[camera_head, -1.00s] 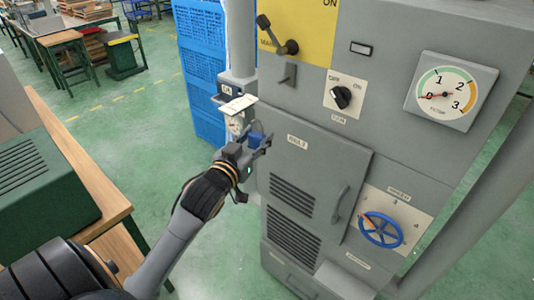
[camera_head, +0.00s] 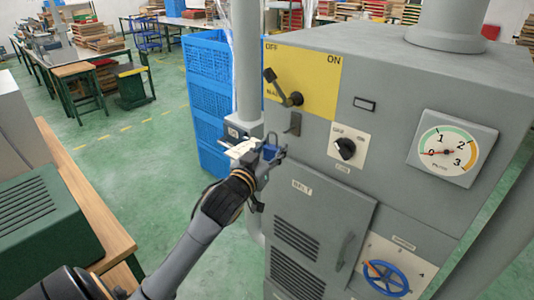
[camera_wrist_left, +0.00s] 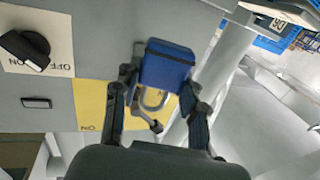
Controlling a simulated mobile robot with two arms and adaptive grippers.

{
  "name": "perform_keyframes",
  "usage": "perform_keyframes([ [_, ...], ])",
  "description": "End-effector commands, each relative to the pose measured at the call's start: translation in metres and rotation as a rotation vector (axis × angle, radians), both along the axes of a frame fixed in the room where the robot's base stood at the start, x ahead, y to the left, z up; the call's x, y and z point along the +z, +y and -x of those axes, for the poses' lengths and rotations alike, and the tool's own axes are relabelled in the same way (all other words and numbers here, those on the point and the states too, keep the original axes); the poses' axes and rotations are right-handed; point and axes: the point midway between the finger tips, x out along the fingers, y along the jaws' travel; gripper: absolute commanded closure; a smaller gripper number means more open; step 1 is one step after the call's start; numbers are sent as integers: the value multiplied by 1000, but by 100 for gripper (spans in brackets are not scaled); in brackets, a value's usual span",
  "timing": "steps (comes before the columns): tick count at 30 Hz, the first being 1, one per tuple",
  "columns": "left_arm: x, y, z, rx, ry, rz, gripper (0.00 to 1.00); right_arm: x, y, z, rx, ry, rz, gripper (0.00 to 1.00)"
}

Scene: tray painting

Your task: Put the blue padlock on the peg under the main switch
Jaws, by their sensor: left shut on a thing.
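The blue padlock (camera_head: 269,153) is held in my left gripper (camera_head: 272,156), just left of the grey machine's front. In the left wrist view the padlock's blue body (camera_wrist_left: 167,66) sits between the two fingers (camera_wrist_left: 158,88), with its metal shackle (camera_wrist_left: 153,100) pointing toward the yellow panel. The main switch (camera_head: 285,90) is a dark lever on the yellow panel (camera_head: 318,75), its knob toward OFF. The grey peg (camera_head: 293,123) sticks out below it, up and right of the padlock and apart from it. My right gripper is not in view.
A small box with a white card (camera_head: 242,150) stands at the pipe (camera_head: 247,65), close behind and left of my gripper. The black rotary knob (camera_head: 345,148), gauge (camera_head: 444,155) and blue handwheel (camera_head: 386,279) are farther right. Blue crates (camera_head: 208,95) stand behind.

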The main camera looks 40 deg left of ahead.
Motion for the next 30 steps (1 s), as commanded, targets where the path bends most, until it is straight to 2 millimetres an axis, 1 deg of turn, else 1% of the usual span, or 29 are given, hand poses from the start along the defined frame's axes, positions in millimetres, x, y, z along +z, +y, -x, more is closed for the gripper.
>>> perform_keyframes([
  [25,-5,-4,-51,0,-1,-2,94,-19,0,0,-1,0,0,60],
  [30,-8,-5,-58,0,-1,1,94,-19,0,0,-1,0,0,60],
])
